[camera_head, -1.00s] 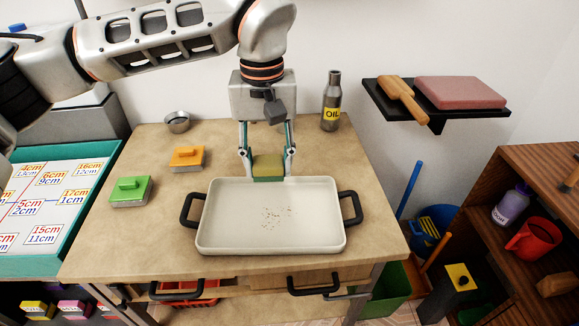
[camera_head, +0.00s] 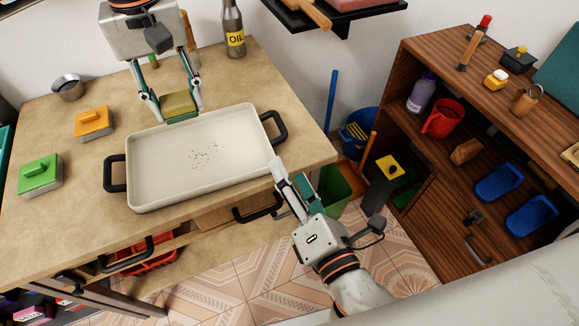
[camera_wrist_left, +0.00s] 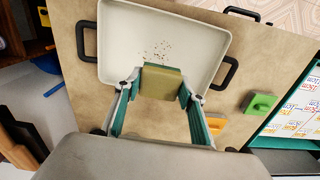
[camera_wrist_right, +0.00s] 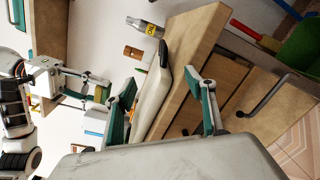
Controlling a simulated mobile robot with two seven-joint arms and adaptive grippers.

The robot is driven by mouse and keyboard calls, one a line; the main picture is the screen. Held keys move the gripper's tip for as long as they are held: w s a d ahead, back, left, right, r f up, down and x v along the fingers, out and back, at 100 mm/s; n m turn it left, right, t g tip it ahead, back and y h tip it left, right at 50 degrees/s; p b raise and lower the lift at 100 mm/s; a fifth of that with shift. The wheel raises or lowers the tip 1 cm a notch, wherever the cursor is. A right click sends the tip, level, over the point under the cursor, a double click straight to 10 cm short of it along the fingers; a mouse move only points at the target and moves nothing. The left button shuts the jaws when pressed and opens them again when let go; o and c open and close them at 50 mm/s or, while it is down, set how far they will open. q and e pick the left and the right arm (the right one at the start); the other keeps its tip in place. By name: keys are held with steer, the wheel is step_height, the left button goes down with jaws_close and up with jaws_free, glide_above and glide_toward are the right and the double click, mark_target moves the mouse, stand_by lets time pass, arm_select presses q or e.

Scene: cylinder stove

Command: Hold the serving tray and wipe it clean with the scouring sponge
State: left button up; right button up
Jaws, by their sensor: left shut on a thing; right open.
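The cream serving tray (camera_head: 240,140) lies flat on the worktop, with dark crumbs (camera_head: 205,154) near its middle and a black handle at each end. My left gripper (camera_head: 184,112) is shut on the scouring sponge (camera_head: 180,103), yellowish with a green underside, at the tray's back edge. In the left wrist view the sponge (camera_wrist_left: 160,84) overlaps the tray's rim; contact is unclear. My right gripper (camera_head: 288,176) is open and empty beside the tray's right end, in front of the right handle (camera_head: 276,128). The right wrist view shows the tray (camera_wrist_right: 150,102) edge-on between its fingers.
An orange block (camera_head: 94,122), a green block (camera_head: 40,174) and a metal bowl (camera_head: 67,88) stand on the worktop's left side. An oil bottle (camera_head: 233,30) stands at the back. Drawer handles (camera_head: 258,208) jut from the front. A wooden shelf unit (camera_head: 450,160) is at right.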

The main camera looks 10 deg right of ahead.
mark_target(278, 139)
steer(key=w+n+h, duration=0.1)
steer(key=w+n, duration=0.2)
steer(key=w, duration=0.1)
steer(key=w+n, duration=0.3)
steer(key=w, duration=0.1)
steer(key=w+n+g+h, duration=0.1)
steer(key=w+n, duration=0.2)
steer(key=w, duration=0.1)
steer(key=shift+w+a+f+n+h, duration=0.15)
steer(key=shift+w+f+n+h, duration=0.15)
steer(key=shift+w+f, duration=0.05)
stand_by(0.4)
